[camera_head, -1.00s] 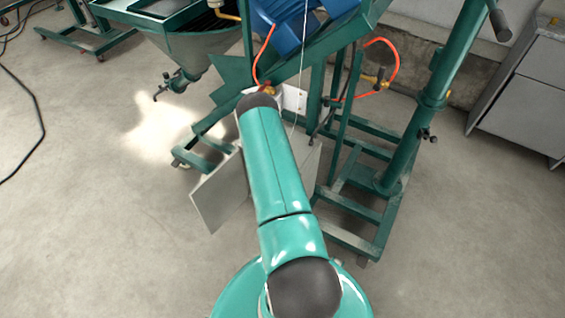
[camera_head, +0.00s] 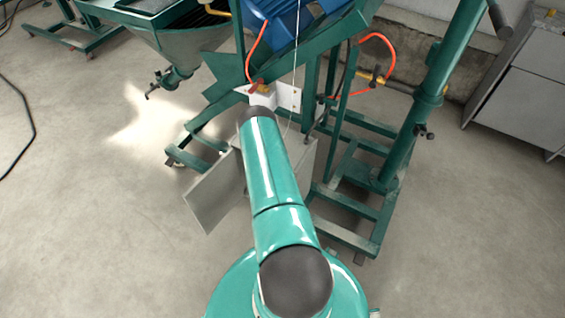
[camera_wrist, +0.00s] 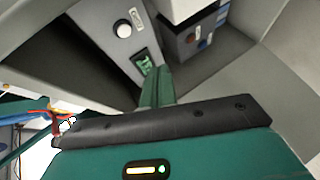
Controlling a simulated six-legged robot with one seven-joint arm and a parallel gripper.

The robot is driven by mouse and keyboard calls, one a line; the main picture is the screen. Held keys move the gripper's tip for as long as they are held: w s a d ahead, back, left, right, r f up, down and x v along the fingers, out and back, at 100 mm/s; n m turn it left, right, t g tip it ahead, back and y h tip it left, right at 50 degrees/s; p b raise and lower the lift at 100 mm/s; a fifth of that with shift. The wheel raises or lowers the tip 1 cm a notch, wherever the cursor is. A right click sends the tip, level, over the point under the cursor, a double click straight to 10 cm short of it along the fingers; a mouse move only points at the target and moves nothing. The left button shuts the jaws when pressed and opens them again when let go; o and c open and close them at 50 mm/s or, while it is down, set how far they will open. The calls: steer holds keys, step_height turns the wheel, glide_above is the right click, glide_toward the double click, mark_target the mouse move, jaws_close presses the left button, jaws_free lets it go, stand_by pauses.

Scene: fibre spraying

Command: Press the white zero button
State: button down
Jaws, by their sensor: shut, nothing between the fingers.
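In the wrist view, a round white button (camera_wrist: 123,29) sits on a grey control panel (camera_wrist: 101,22). Below it on the same panel is a small green switch (camera_wrist: 145,62) with pale marks. No zero can be read on either. My gripper (camera_wrist: 156,76) is shut, with its green fingers pointing at the panel. Its tip appears just below the green switch, and I cannot tell whether they touch. The white button lies farther up and left of the tip. In the head view my arm hides the gripper and the panel face.
A grey box with dark, red and blue controls (camera_wrist: 200,35) is right of the panel. In the head view, a green machine frame (camera_head: 315,90) with a blue motor (camera_head: 283,14) stands ahead, beside a green post stand (camera_head: 405,145).

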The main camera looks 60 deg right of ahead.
steer(key=d, duration=0.7)
steer(key=shift+w, duration=0.35)
steer(key=shift+d, duration=0.15)
stand_by(1.5)
steer(key=shift+d, duration=0.4)
